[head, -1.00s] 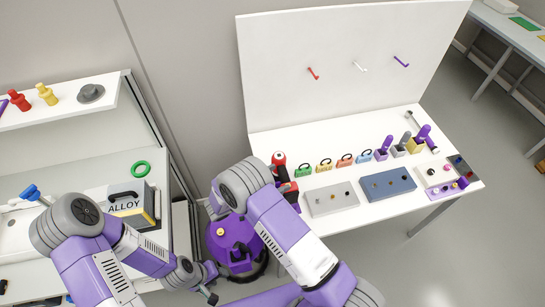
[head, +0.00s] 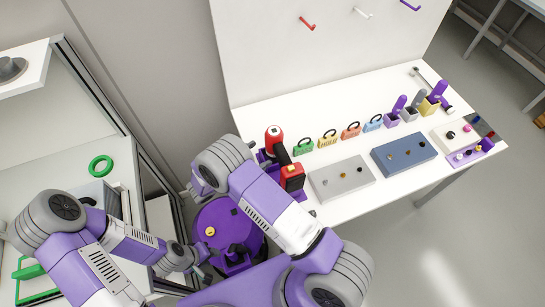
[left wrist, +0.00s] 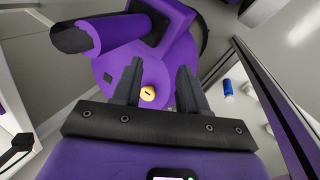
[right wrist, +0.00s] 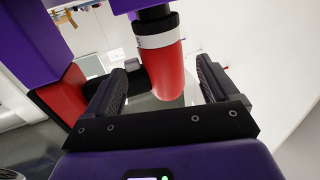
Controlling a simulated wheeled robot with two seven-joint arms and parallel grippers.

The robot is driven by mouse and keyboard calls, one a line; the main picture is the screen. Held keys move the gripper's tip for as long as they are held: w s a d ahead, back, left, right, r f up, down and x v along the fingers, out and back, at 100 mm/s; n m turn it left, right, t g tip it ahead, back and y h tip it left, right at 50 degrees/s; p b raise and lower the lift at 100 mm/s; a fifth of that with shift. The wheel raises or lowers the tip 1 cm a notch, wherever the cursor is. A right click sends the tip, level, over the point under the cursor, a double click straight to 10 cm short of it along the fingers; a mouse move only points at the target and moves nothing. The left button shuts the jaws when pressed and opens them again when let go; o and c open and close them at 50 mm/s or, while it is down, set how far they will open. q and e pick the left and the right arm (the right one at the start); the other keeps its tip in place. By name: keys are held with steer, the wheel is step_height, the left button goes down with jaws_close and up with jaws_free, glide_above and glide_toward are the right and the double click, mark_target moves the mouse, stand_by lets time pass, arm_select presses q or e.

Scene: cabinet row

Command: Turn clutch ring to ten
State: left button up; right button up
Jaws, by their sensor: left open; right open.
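A red and black drill (head: 274,136) stands at the left end of the white table, with a red block (head: 292,177) at its base. In the right wrist view its red barrel (right wrist: 165,72) has a white band (right wrist: 156,38) and a black end. I cannot read any numbers on the band. My right gripper (right wrist: 163,68) is open, its fingers either side of the red barrel; I cannot tell whether they touch it. It is mostly hidden in the head view. My left gripper (left wrist: 159,66) is open and empty, above my purple base.
A grey box (head: 341,177), a blue box (head: 403,153), several coloured tags and tool holders stand on the white table (head: 330,225). A white board with hooks rises behind it. A shelf with a green ring (head: 100,166) is at left.

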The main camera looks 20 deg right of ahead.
mark_target(268, 155)
step_height(268, 155, down, 4)
steer(key=shift+w+r+b, duration=0.1)
steer(key=shift+r+b, duration=0.15)
steer(key=shift+b, duration=0.85)
arm_select(q)
steer(key=shift+w+f, duration=0.1)
steer(key=shift+f, duration=1.85)
arm_select(e)
steer(key=shift+x, duration=3.8)
steer(key=c, duration=1)
steer(key=shift+o, duration=0.2)
steer(key=n+t, duration=0.1)
steer(key=t+p, duration=0.1)
steer(key=shift+r+n+t+y, duration=0.2)
steer(key=shift+n+t+y, duration=0.1)
steer(key=shift+n+y, duration=0.1)
steer(key=shift+f+n+t+y, duration=0.15)
steer(key=shift+n+t+y, duration=0.25)
steer(key=shift+n+t, duration=0.4)
arm_select(q)
steer(key=shift+r, duration=0.85)
